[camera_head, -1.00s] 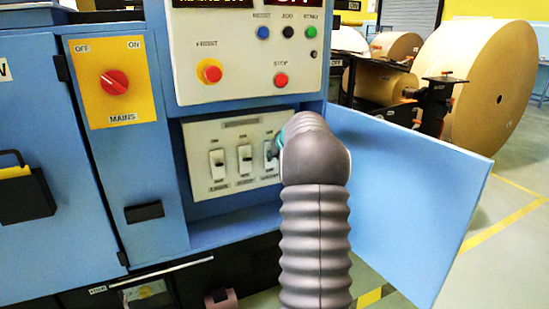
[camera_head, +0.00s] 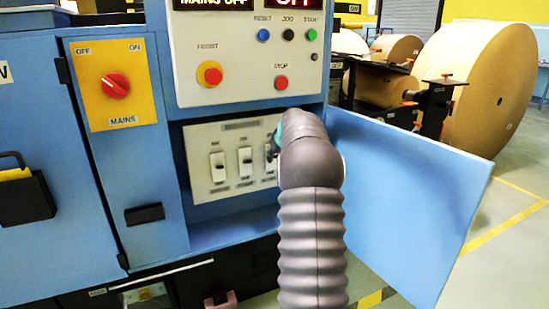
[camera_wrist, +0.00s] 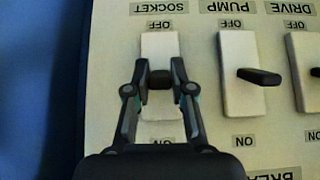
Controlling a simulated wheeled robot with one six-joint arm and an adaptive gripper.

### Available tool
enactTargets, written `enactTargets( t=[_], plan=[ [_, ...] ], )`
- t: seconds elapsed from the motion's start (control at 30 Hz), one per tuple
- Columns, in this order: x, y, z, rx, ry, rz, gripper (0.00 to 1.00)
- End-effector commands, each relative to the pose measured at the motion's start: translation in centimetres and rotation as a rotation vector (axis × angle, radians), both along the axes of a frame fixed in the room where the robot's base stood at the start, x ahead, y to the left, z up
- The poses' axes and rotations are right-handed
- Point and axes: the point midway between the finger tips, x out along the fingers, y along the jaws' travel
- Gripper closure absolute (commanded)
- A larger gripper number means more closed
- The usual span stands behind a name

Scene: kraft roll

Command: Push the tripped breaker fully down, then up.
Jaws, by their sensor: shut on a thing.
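The breaker panel (camera_head: 205,139) holds three white breakers in a row. In the wrist view the panel is upside down, with OFF labels at the top and ON at the bottom. My gripper (camera_wrist: 160,82) is shut on the dark toggle of the SOCKET breaker (camera_wrist: 159,45), near mid-height of its plate. The fingers hide part of that plate. The PUMP breaker (camera_wrist: 236,95) and DRIVE breaker (camera_wrist: 303,50) stand beside it with dark toggles. In the head view my gripper (camera_head: 274,143) is at the rightmost breaker and mostly hides it.
An open blue door (camera_head: 410,190) stands right of my arm. Above the panel are push buttons and a display reading MAINS OFF (camera_head: 213,3). The red MAINS switch (camera_head: 116,86) is to the left. Paper rolls (camera_head: 480,80) stand behind.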

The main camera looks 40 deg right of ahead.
Motion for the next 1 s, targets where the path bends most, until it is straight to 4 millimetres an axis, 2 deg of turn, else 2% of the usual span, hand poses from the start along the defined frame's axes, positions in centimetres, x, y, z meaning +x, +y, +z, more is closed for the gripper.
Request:
enactTargets(
  t=[0.07, 0.1, 0.2, 0.6, 0.77, 1.0],
  plan=[
    [0.1, 0.0, 0.2, -0.003, -0.004, 0.0, 1.0],
    [0.1, 0.0, 0.2, -0.003, -0.004, 0.0, 0.75],
    [0.1, 0.0, 0.2, -0.003, -0.004, 0.0, 0.52],
    [-0.3, 0.0, 0.6, -0.001, -0.003, -0.001, 0.52],
    [-1.7, 0.3, 2.4, -0.003, -0.004, -0.001, 0.52],
    [-4.7, 1.0, 6.1, -0.003, -0.004, -0.002, 0.52]
  ],
)
